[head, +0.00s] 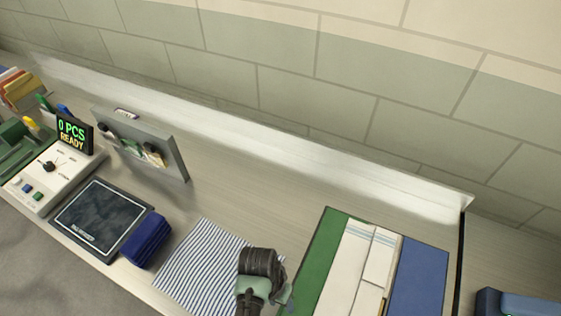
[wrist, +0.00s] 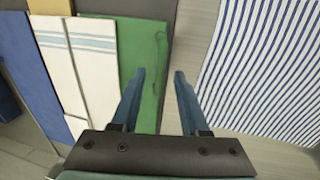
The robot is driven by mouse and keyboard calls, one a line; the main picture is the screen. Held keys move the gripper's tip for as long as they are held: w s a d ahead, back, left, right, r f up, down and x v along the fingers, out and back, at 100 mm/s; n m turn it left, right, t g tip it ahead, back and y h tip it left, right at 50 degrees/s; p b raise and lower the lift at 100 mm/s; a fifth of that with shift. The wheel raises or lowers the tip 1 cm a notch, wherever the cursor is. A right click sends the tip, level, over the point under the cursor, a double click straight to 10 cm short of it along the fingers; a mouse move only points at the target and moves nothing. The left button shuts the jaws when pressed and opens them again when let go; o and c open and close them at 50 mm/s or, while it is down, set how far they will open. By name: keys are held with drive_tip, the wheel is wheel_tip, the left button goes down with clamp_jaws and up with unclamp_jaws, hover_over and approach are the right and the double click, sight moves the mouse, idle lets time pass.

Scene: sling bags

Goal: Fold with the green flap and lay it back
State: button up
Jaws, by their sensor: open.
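The green flap (head: 322,246) lies flat on the left side of a folding board at the lower right of the head view. It also shows in the wrist view (wrist: 140,42). A white towel with blue stripes (head: 355,255) lies beside it on the board, with a lengthwise layer edge down it; it also shows in the wrist view (wrist: 97,85). The blue flap (head: 424,275) lies flat on the other side. My gripper (wrist: 160,72) is open and empty, its fingertips over the green flap's outer edge. In the head view my wrist partly hides them.
A blue-and-white striped cloth (head: 205,268) lies left of the board. Farther left are a folded dark blue cloth (head: 147,240), a dark pad (head: 100,218), a grey upright panel (head: 150,148) and a counter display (head: 74,133). The bench behind the board is clear up to the wall.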

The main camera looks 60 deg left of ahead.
drive_tip(key=shift+f, duration=0.15)
drive_tip(key=shift+c, duration=0.2)
clamp_jaws()
idle(1.2)
